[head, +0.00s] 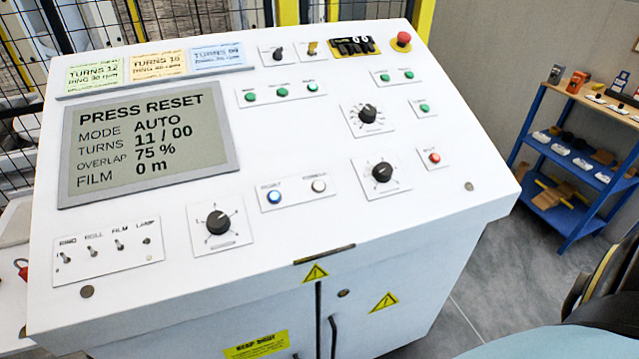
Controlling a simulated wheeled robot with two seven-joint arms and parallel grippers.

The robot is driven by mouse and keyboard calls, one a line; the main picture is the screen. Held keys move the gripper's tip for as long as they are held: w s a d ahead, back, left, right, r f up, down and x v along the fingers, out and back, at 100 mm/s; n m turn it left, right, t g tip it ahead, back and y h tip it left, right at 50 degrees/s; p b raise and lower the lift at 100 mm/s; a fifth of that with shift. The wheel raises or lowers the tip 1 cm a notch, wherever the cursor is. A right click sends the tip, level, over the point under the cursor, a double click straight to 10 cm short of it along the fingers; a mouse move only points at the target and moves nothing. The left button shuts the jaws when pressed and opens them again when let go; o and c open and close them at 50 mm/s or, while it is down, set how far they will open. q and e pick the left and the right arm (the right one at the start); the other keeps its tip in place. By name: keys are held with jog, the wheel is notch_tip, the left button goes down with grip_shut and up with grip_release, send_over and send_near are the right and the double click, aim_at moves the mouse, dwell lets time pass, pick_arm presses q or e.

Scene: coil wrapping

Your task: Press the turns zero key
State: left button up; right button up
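The white control console (290,230) fills the middle of the head view. Its grey screen (145,142) reads PRESS RESET, MODE AUTO, TURNS 11 / 00, OVERLAP 75 % and FILM 0 m. Neither of my grippers is in view.
A red emergency button (403,39) sits right of the counter, and a brass key switch (312,48) left of it. Green buttons (282,92), black dials (218,222) and toggles (119,244) cover the panel. A blue shelf (560,225) stands at right.

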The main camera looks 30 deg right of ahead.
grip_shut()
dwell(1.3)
